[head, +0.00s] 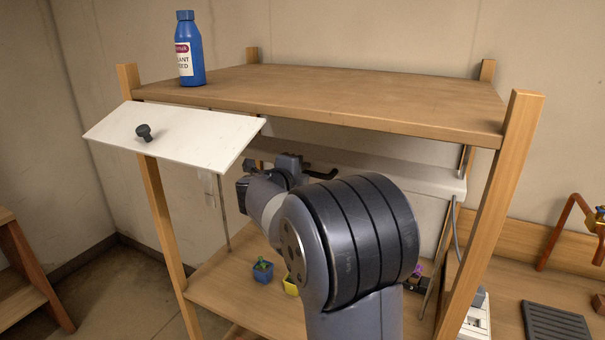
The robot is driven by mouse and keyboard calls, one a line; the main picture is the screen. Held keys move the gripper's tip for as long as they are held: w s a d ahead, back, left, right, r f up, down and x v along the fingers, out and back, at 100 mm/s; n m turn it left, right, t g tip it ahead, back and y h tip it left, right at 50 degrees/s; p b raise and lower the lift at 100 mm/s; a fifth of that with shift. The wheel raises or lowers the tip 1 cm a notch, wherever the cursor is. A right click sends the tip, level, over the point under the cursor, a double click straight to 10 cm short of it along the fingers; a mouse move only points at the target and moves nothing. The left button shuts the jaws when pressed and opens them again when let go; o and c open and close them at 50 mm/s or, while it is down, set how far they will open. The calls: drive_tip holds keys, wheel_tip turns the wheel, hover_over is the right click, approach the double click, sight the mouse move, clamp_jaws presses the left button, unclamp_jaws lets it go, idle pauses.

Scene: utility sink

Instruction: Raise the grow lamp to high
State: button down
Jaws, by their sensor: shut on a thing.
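The grow lamp appears to be the long white bar (420,176) hanging level under the top shelf of a wooden rack. Its left part is partly hidden behind my arm. My gripper (305,168) is under the top shelf at the lamp's near side, seen from behind. It is shut on a small dark part in front of the lamp, seemingly the lamp's handle; my wrist hides most of the contact. A thin rod (222,213) runs down at the left, and a grey cable (455,228) hangs from the lamp's right end.
A blue bottle (190,55) stands on the top shelf (330,90). A white tilted panel with a black knob (180,137) juts out at the rack's left front. A blue pot (262,273) and a yellow pot (290,286) stand below. Rack posts (510,180) flank my arm.

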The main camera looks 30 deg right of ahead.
drive_tip(key=shift+r+p, duration=0.9)
drive_tip(key=shift+r, duration=0.8)
drive_tip(key=c, duration=1.5)
unclamp_jaws()
drive_tip(key=f+b+v, duration=0.1)
drive_tip(key=b+v, duration=0.1)
drive_tip(key=v, duration=0.6)
drive_tip(key=f+b+v, duration=0.2)
drive_tip(key=v, duration=0.6)
drive_tip(key=shift+s+a+r, duration=0.2)
drive_tip(key=shift+s+a, duration=0.15)
drive_tip(key=shift+a, duration=0.2)
